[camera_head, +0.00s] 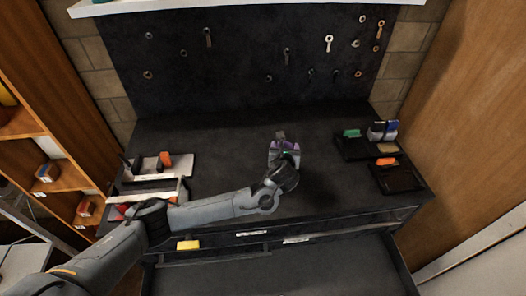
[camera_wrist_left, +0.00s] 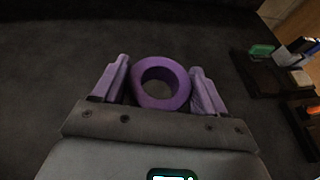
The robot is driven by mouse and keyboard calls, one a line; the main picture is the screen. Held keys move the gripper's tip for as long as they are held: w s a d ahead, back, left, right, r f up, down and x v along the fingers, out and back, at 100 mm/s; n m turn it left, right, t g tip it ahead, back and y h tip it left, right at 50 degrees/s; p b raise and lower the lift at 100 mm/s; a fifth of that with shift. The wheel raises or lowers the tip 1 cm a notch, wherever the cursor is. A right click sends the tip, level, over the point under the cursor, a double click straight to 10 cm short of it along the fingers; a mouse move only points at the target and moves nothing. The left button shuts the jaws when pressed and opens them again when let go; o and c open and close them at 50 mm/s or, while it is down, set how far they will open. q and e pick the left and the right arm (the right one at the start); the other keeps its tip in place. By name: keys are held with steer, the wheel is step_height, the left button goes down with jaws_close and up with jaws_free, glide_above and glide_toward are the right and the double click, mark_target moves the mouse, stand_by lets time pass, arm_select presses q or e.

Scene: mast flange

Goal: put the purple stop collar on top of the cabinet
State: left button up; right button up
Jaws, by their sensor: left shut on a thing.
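The purple stop collar (camera_wrist_left: 185,88) is a thick ring seen in the left wrist view, between the two fingers of my left gripper (camera_wrist_left: 160,88). The gripper is shut on it. In the head view my left gripper (camera_head: 284,152) is over the middle of a dark top with drawers below, which looks like the cabinet (camera_head: 215,150). The collar is hard to tell from the purple-tinted fingers there. I cannot tell how high the collar is above the surface. My right gripper is not in view.
Dark trays (camera_head: 396,179) with green, blue and orange items stand at the right. A light rack (camera_head: 172,166) with dark and orange parts stands at the left. A dark pegboard (camera_head: 235,85) with hung tools rises behind. The top's back middle is clear.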

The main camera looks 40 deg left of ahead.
arm_select(q)
glide_above(259, 159)
step_height(259, 159, down, 7)
steer(key=shift+r+b, duration=0.2)
steer(key=shift+b, duration=0.2)
steer(key=shift+f+b, duration=0.3)
steer(key=shift+f, duration=1.65)
steer(key=shift+f, duration=0.15)
steer(key=o, duration=1.1)
